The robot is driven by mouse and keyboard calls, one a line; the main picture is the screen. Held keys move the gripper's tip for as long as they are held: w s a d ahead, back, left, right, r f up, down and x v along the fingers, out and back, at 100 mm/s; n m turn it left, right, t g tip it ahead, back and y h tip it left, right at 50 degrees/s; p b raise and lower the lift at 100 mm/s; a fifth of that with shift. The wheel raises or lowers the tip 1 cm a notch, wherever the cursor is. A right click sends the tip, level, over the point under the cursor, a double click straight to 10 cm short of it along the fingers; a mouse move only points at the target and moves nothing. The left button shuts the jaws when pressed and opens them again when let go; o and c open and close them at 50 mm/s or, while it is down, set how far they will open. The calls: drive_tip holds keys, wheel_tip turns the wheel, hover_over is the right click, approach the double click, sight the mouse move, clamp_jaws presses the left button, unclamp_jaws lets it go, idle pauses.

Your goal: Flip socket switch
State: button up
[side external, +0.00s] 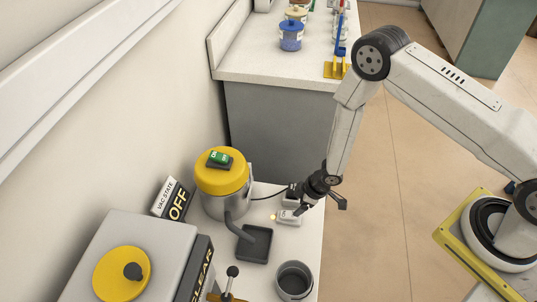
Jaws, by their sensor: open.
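A small white socket (289,217) lies on the white bench top, right of a yellow-topped steel canister. A small warm light shows at its left end. A black cable runs from the canister to a dark plug-like part (291,196) behind the socket. My gripper (322,208) is open, with its dark fingers spread at the right end of the socket, near the bench edge. One finger is over or beside the socket; I cannot tell if it touches. The switch itself is too small to make out and may be partly hidden by the finger.
The yellow-topped canister (222,172) carries a green switch. A black square tray (254,246), a grey cup (294,280) and a small lever (231,275) stand in front. An "OFF" sign (172,200) and a grey box (140,240) are at left. Free space lies right of the bench.

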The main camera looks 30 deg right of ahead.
sight(288, 214)
drive_tip(key=shift+x, duration=3.65)
clamp_jaws()
